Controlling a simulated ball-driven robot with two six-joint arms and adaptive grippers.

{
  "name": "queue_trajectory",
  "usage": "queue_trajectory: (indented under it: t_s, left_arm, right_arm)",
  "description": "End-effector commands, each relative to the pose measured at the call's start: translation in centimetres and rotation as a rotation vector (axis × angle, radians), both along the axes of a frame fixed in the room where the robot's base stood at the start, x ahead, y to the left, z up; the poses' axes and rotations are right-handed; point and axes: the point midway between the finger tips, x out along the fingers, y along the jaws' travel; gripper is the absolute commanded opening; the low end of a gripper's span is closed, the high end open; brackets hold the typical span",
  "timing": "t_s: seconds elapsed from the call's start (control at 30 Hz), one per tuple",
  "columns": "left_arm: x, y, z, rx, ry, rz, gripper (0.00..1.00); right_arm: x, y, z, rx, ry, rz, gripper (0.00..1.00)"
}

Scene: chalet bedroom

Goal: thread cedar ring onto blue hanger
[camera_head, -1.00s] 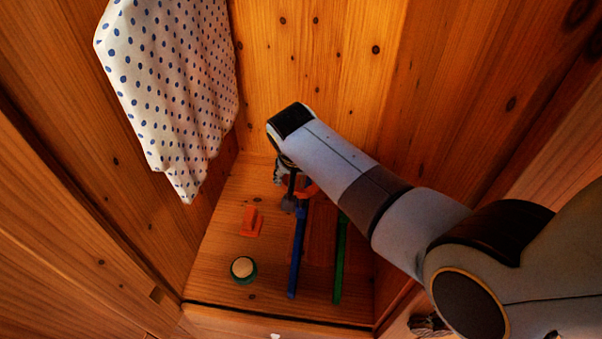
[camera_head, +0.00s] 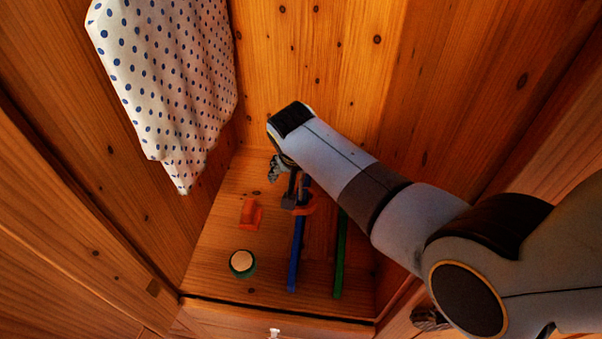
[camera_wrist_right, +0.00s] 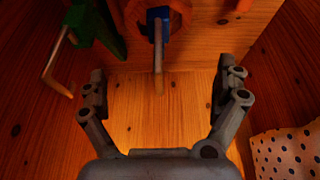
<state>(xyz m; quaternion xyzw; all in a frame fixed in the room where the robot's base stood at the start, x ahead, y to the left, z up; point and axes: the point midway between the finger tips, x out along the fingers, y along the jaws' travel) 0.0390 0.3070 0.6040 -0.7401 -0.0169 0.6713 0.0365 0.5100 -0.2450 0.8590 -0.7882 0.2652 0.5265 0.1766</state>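The orange cedar ring (camera_head: 306,209) is at the hanger's upper end. In the right wrist view the ring (camera_wrist_right: 180,14) is cut by the top edge and appears to go around the blue part. My right gripper (camera_head: 295,192) is just above the ring, partly hidden by my arm. In the right wrist view it (camera_wrist_right: 160,80) is open, its fingers wide apart and clear of the ring. My left gripper is out of view.
A green hanger (camera_head: 340,255) is right of the blue one, its bent hook (camera_wrist_right: 52,65) nearby. An orange block (camera_head: 250,214) and a green round item with a cream top (camera_head: 242,262) lie to the left. Spotted cloth (camera_head: 165,85) hangs at upper left.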

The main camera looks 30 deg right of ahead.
Motion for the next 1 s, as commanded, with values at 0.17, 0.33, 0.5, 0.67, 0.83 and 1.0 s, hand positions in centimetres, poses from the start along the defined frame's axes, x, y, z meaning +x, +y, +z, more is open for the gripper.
queue_trajectory:
  t_s: [0.17,0.33,0.5,0.67,0.83,1.0]
  left_arm:
    - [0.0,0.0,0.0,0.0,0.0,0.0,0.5]
    - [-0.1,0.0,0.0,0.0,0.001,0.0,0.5]
    - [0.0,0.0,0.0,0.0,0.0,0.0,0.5]
    - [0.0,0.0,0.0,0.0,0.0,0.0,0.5]
    - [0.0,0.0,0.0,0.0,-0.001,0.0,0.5]
    - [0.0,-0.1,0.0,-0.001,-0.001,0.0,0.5]
  right_arm:
    - [0.0,0.0,0.0,0.0,0.0,0.0,1.0]
    - [-0.2,0.2,0.7,0.0,-0.002,-0.001,1.0]
    - [-1.0,0.9,3.1,0.002,-0.003,0.0,1.0]
    - [-1.8,1.5,5.4,0.002,-0.003,0.0,1.0]
    - [-2.2,1.7,6.8,0.0,0.0,0.0,1.0]
    - [-2.3,1.7,6.9,0.0,0.0,0.001,1.0]
